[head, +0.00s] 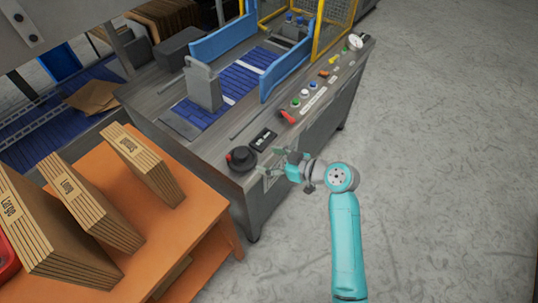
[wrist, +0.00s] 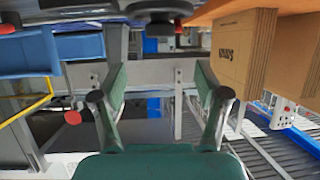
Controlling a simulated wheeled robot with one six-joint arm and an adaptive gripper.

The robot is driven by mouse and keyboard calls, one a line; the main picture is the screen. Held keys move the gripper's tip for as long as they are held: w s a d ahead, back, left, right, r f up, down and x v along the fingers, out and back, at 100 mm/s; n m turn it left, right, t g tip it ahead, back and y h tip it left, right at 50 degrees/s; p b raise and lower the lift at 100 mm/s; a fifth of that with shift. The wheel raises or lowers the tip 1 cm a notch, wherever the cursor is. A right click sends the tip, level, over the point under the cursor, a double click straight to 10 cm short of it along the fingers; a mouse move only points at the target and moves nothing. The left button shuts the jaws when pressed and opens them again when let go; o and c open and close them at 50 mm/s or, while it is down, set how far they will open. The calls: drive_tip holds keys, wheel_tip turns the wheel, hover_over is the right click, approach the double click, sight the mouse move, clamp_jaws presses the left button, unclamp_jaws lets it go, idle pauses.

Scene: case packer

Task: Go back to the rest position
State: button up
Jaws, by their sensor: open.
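My gripper (head: 281,164) is at the front edge of the case packer (head: 215,128) in the head view, close to the black round knob (head: 241,158) on its near corner. In the wrist view my gripper (wrist: 160,100) has its two green fingers spread wide apart with nothing between them. The knob also shows at the top of the wrist view (wrist: 161,27), beyond the fingertips. I cannot tell whether a finger touches the machine.
An orange table (head: 215,205) with several stacks of flat cardboard stands at the left. The machine's control panel carries a red switch (head: 288,117) and coloured buttons. A yellow guard frame (head: 318,30) rises at the back. Grey floor (head: 440,150) is clear at the right.

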drive_tip(key=s+d+f+m+t+h, duration=0.1)
drive_tip(key=s+d+f+m+h, duration=0.25)
drive_tip(key=s, duration=0.35)
drive_tip(key=s+d+f+m+t+h, duration=0.2)
drive_tip(key=s+d+f, duration=0.2)
drive_tip(key=s, duration=0.4)
drive_tip(key=s+d+f+m+t+h, duration=0.1)
drive_tip(key=s+d+f+m+h, duration=0.2)
drive_tip(key=s, duration=0.4)
drive_tip(key=s+d+r+m+t+h, duration=0.1)
drive_tip(key=s+d+r, duration=0.2)
drive_tip(key=s+r, duration=0.4)
drive_tip(key=s+d+r+m+t+h, duration=0.1)
drive_tip(key=s+d+r+m+t, duration=0.1)
drive_tip(key=s+r, duration=0.6)
drive_tip(key=s+d, duration=0.1)
drive_tip(key=s, duration=0.6)
drive_tip(key=shift+d+t+h, duration=0.3)
drive_tip(key=shift+d+h, duration=0.05)
